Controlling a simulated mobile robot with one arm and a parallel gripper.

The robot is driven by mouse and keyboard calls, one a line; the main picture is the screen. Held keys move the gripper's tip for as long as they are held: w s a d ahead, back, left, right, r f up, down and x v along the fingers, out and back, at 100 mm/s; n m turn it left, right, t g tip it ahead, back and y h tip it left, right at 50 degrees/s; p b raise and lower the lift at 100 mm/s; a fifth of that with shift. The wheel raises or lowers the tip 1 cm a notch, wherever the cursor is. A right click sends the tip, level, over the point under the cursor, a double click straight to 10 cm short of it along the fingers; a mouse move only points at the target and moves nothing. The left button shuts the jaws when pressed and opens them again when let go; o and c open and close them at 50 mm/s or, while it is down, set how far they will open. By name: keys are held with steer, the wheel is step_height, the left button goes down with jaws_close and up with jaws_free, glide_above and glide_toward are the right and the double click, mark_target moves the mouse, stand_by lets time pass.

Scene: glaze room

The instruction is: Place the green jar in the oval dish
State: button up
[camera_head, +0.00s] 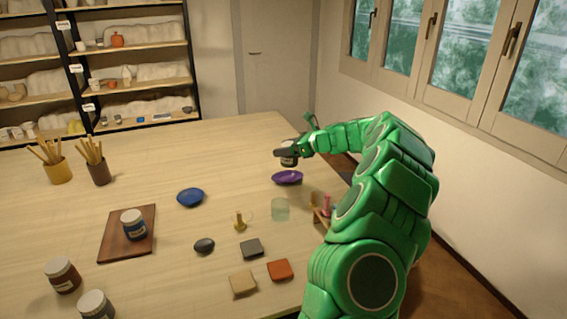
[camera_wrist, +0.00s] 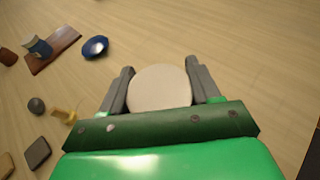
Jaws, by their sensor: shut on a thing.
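My gripper (camera_head: 287,152) is shut on a jar (camera_head: 289,158) and holds it above the table's far right part. In the wrist view the jar's round pale lid (camera_wrist: 160,88) sits between the two fingers (camera_wrist: 160,84). The jar's body is mostly hidden and looks dark with a pale label; I cannot tell that it is green. A purple dish (camera_head: 287,178), which looks oval, lies on the table just below the held jar in the head view. A gap seems to show between them. The purple dish does not show in the wrist view.
A blue dish (camera_head: 190,198) lies left of the purple one. A translucent green cup (camera_head: 280,210), a brass-coloured piece (camera_head: 240,222) and several small blocks lie nearer. The table's far middle is clear.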

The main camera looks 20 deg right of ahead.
steer(key=w+f, duration=0.3)
steer(key=f, duration=0.1)
steer(key=shift+w+d+f, duration=0.35)
steer(key=shift+w+d, duration=0.05)
steer(key=shift+d, duration=0.05)
steer(key=shift+f, duration=0.1)
steer(key=shift+w+f, duration=0.15)
steer(key=shift+f, duration=1.45)
steer(key=shift+f, duration=0.35)
steer(key=o, duration=1.2)
steer(key=shift+o, duration=0.2)
steer(key=shift+r, duration=0.1)
